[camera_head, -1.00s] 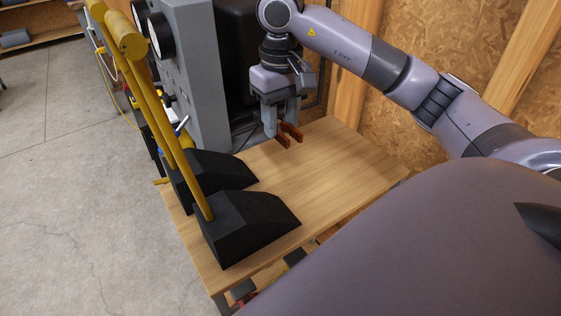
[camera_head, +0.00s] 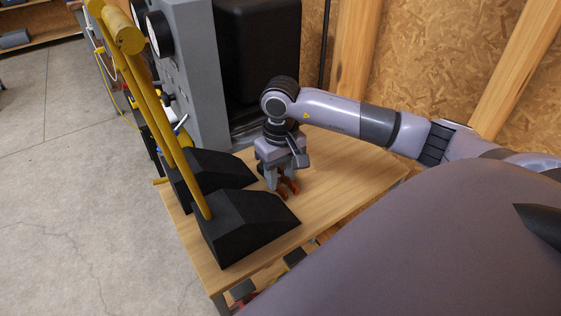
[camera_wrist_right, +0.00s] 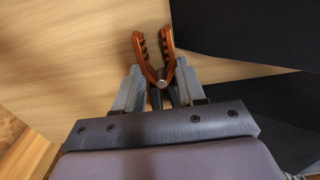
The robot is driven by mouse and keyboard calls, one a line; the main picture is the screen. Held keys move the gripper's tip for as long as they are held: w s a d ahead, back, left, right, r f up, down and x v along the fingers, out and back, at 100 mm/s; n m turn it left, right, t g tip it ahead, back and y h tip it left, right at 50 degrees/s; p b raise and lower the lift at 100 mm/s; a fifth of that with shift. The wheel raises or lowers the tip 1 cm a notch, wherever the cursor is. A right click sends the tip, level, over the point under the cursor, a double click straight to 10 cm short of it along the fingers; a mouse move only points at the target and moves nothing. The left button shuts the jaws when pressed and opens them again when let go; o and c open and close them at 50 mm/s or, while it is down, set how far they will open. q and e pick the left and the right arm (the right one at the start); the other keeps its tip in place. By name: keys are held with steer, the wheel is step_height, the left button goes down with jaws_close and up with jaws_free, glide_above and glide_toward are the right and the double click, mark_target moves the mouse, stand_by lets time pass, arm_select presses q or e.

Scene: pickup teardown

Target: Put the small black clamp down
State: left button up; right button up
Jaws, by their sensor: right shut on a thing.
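The small clamp (camera_wrist_right: 154,58) has open, toothed orange-brown jaws, a metal pivot and dark handles. In the right wrist view its handles sit between the fingers of my right gripper (camera_wrist_right: 158,88), which is shut on them. In the head view the clamp (camera_head: 288,188) hangs from the right gripper (camera_head: 281,180), very close to the wooden table (camera_head: 345,165), just right of the black wedge-shaped blocks. I cannot tell whether it touches the tabletop. My left gripper is not in view.
Two black wedge blocks (camera_head: 245,225) with yellow levers (camera_head: 165,120) stand on the table's left side. A grey panel with gauges (camera_head: 190,70) and a black box (camera_head: 257,50) stand behind. The tabletop to the right of the gripper is clear up to the chipboard wall (camera_head: 440,60).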

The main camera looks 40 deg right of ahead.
steer(key=shift+f, duration=0.2)
steer(key=o, duration=1.2)
steer(key=shift+r, duration=0.1)
steer(key=shift+c, duration=0.2)
